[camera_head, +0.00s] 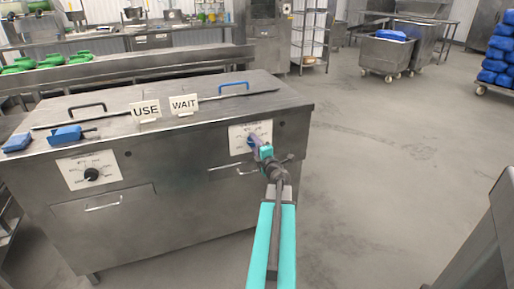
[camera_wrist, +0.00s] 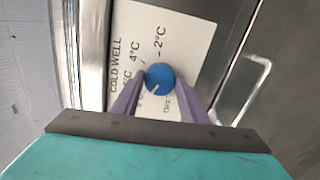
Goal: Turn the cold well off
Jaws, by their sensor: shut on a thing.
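The cold well knob (camera_wrist: 159,75) is round and blue, with a short white mark on it. It sits on a white dial plate (camera_wrist: 190,32) printed COLD WELL, 4°C, 2°C and OFF; other print is partly hidden. My gripper (camera_wrist: 161,86) has its two purple fingers shut on the knob, one on each side. The white mark slants toward the lower left in the wrist view; its exact setting cannot be told. In the head view my gripper (camera_head: 254,140) reaches the right-hand plate (camera_head: 237,131) on the steel cabinet front and hides the knob.
The steel cabinet (camera_head: 190,180) has a second plate with a black knob (camera_head: 91,174) at left. USE (camera_head: 146,111) and WAIT (camera_head: 184,104) signs and a blue scoop (camera_head: 66,134) stand on top. A bar handle (camera_wrist: 256,80) is close right of my fingers.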

